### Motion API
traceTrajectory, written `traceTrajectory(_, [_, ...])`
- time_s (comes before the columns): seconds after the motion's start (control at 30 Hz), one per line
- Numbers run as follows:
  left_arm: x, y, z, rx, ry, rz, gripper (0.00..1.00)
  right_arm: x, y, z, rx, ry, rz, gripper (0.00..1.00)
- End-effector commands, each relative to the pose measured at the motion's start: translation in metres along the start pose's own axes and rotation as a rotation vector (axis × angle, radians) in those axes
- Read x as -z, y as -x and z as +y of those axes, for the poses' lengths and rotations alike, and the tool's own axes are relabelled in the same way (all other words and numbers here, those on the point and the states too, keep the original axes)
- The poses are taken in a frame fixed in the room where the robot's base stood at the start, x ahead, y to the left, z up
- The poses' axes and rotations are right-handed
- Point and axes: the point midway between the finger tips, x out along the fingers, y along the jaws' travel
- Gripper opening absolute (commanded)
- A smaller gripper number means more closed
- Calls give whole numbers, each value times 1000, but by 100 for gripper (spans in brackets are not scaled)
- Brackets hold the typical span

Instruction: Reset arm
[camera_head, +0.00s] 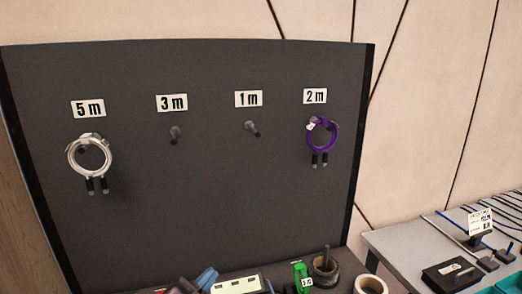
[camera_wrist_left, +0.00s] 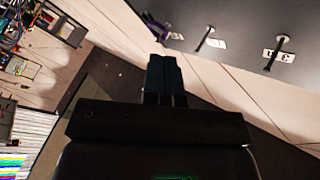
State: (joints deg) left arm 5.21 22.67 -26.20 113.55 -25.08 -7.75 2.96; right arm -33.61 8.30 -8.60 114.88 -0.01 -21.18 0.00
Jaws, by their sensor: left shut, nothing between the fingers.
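My left gripper (camera_wrist_left: 166,78) shows in the left wrist view, its dark fingers together with nothing between them. It is clear of the dark display board (camera_head: 220,200), which also shows upside down at the top right of the wrist view (camera_wrist_left: 255,15). In the head view a white coiled cable (camera_head: 72,158) hangs on the peg under "5 m". A purple coiled cable (camera_head: 334,135) hangs under "2 m". The "3 m" peg (camera_head: 175,135) and the "1 m" peg (camera_head: 252,128) are bare. Neither gripper can be made out in the head view.
Below the board stand a green item (camera_head: 301,278), a dark roll (camera_head: 324,270), a pale tape roll (camera_head: 370,285) and a white strip (camera_head: 237,285). A grey table (camera_head: 395,245) at right holds a black box (camera_head: 453,275) and a small sign (camera_head: 480,222).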

Motion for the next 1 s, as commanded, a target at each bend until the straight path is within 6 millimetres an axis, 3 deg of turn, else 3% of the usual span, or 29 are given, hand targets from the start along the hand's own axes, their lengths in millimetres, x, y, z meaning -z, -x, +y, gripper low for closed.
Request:
traceTrajectory(0.03, [-24,16,4,14,85,-100,0,-1,0,0,0,-1,-2,63])
traceTrajectory(0.2, [-92,78,23,47,346,-386,0,-4,0,0,-1,-3,-8,63])
traceTrajectory(0.4, [-142,166,53,108,594,-620,0,-11,1,-1,-1,-5,-21,63])
traceTrajectory(0.6, [-167,252,80,174,683,-790,0,-17,2,0,-3,-6,-34,63])
traceTrajectory(0.7, [-169,282,94,182,705,-848,0,-19,4,0,-3,-7,-38,63])
traceTrajectory(0.83, [-168,302,106,179,719,-888,0,-20,5,0,-4,-7,-40,63])
traceTrajectory(1.0, [-168,309,109,176,720,-899,0,-18,6,0,-4,-7,-35,63])
